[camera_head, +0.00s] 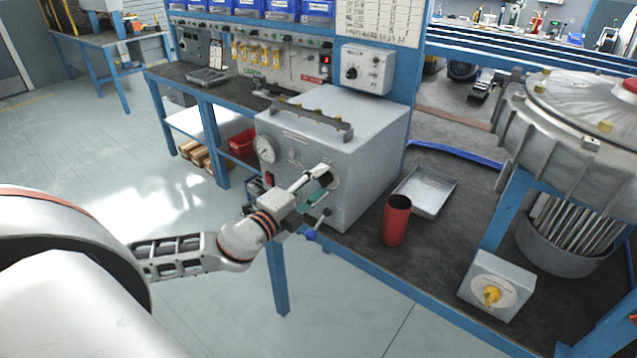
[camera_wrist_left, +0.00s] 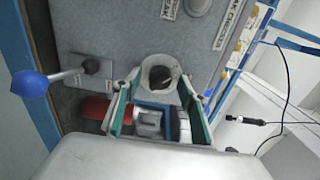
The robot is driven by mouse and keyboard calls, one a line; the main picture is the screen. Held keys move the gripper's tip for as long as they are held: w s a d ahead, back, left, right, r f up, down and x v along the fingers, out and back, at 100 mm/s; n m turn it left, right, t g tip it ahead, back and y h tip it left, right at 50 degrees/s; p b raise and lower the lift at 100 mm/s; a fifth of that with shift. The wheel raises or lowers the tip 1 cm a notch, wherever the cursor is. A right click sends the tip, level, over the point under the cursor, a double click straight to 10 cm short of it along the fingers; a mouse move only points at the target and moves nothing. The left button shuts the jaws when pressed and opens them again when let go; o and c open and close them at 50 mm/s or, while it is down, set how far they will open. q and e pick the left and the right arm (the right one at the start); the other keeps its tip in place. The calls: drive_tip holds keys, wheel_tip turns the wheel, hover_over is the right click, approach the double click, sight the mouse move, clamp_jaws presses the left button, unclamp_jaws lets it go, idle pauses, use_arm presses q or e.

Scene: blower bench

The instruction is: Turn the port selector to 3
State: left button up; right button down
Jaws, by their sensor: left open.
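My left gripper (camera_head: 320,187) is open, with its fingers close to the front face of the grey box (camera_head: 352,125) on the bench. In the left wrist view the gripper (camera_wrist_left: 158,112) has its two green-padded fingers apart. A round pale fitting with a dark centre (camera_wrist_left: 160,76) on the grey face shows just beyond and between the fingers. I cannot tell whether they touch it. Its markings are not readable, so I cannot tell which port it points to, or confirm that it is the port selector. My right gripper is not in view.
A lever with a blue ball (camera_wrist_left: 28,84) sticks out beside the gripper. A red cylinder (camera_head: 396,221) and a metal tray (camera_head: 426,191) stand right of the grey box. A small box with a yellow knob (camera_head: 491,294) sits at the bench's front right. A black-knob box (camera_head: 367,69) hangs behind.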

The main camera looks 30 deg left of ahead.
use_arm(q)
drive_tip(key=shift+w, duration=0.15)
drive_tip(key=c, duration=1.1)
